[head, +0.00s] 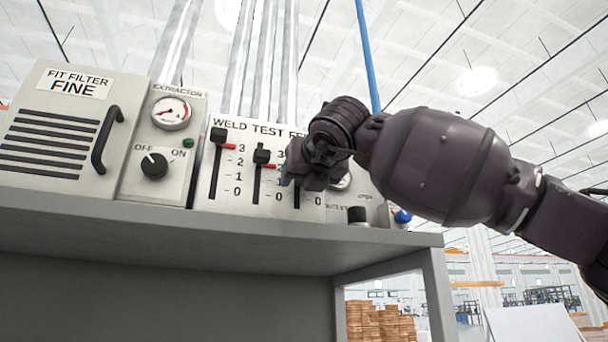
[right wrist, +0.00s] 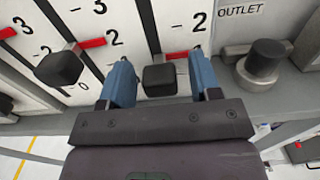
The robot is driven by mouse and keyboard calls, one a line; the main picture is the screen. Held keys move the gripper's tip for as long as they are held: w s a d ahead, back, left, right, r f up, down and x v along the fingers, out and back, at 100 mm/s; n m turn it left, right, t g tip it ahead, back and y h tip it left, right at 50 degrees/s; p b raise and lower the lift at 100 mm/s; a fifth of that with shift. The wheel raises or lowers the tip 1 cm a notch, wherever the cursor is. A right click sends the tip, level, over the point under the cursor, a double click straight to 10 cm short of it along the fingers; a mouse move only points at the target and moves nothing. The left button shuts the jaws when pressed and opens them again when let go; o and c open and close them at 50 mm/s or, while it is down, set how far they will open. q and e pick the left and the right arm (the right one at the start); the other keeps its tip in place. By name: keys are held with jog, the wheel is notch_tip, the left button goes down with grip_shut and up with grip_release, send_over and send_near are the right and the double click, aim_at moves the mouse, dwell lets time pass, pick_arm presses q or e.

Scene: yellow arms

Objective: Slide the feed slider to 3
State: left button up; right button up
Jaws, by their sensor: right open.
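The panel headed "WELD TEST FE…" (head: 275,128) carries vertical sliders with black knobs; the gripper covers part of the heading, and I cannot read which slider is the feed one. The left slider knob (head: 218,135) has its red mark near 3. The middle slider knob (head: 261,156) has its red mark near 2; it also shows in the right wrist view (right wrist: 58,68). My right gripper (head: 290,180) hides the right slider in the head view. In the right wrist view the open blue fingers stand either side of the right slider knob (right wrist: 160,80), whose red mark (right wrist: 180,54) is below 2.
An "OUTLET" knob (right wrist: 264,60) stands right of the fingers. Left of the panel are an extractor unit (head: 155,150) with gauge and dial, and a filter box (head: 65,130) with a handle. All stand on a grey shelf (head: 200,232). A blue button (head: 401,216) is at the right end.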

pick_arm(q)
jog(key=shift+w+r, duration=0.1)
jog(key=shift+w, duration=0.05)
pick_arm(e)
jog(key=shift+c, duration=0.9)
grip_shut()
notch_tip(320, 180, up, 6)
jog(key=p, duration=0.3)
jog(key=shift+r, duration=0.1)
pick_arm(q)
jog(key=r, duration=0.4)
jog(key=shift+w+r, duration=0.25)
pick_arm(e)
jog(key=shift+s+d+r, duration=0.1)
jog(key=shift+d+r, duration=0.05)
jog(key=shift+r, duration=0.2)
jog(key=shift+c, duration=0.4)
grip_release()
jog(key=shift+o, duration=1.3)
pick_arm(q)
jog(key=shift+w+t, duration=0.25)
jog(key=shift+t, duration=0.05)
pick_arm(e)
jog(key=shift+f, duration=0.2)
